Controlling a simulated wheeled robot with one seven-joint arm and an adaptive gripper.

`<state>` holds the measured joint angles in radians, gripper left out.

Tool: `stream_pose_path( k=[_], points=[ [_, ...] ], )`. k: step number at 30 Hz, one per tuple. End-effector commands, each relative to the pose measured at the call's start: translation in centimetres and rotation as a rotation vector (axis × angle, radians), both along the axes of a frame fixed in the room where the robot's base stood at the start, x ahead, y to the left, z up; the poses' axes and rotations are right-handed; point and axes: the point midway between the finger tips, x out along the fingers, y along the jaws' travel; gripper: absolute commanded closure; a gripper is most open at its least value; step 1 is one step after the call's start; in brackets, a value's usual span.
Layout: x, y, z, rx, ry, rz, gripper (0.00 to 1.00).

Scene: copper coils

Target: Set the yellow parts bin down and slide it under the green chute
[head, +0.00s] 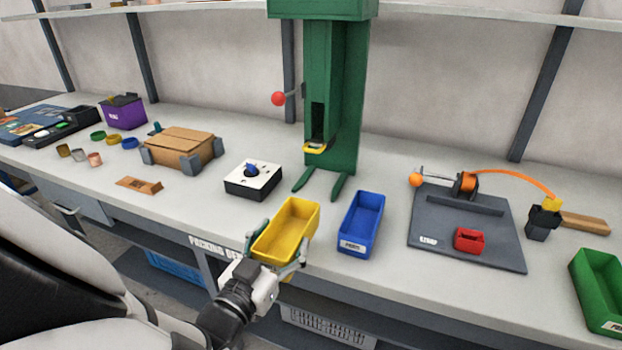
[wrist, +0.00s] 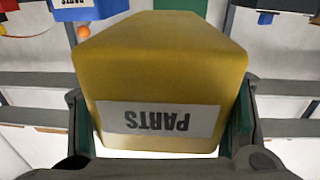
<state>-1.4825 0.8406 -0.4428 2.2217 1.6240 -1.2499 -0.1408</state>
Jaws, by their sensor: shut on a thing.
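The yellow parts bin (head: 286,232) is held in my gripper (head: 277,258) at the front edge of the bench, left of the blue bin. In the wrist view the yellow bin (wrist: 160,70) fills the middle, its PARTS label upside down, with a finger on each side (wrist: 160,125). My gripper is shut on it. The green chute (head: 335,100) stands on the bench behind it, with a yellow-lipped opening low on its front and two feet on the bench. I cannot tell whether the bin touches the bench.
A blue bin (head: 361,224) stands just right of the yellow bin. A white-topped box with a blue knob (head: 253,179) stands to the left of the chute's feet. Bench surface shows between the chute's feet.

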Motion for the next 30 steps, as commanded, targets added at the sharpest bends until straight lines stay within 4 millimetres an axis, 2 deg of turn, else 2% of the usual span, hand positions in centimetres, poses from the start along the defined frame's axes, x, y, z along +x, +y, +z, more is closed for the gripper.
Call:
stream_pose_path(
  k=[3, 18, 24, 30],
  points=[
    [2.5, -0.2, -0.7, 0.003, -0.002, -0.003, 0.62],
    [11.6, -1.0, -1.5, 0.002, -0.003, -0.002, 0.63],
    [13.8, -1.1, -1.5, 0.001, -0.002, -0.001, 0.63],
    [14.1, -1.1, -1.7, 0.002, -0.001, 0.0, 0.63]
  ],
)
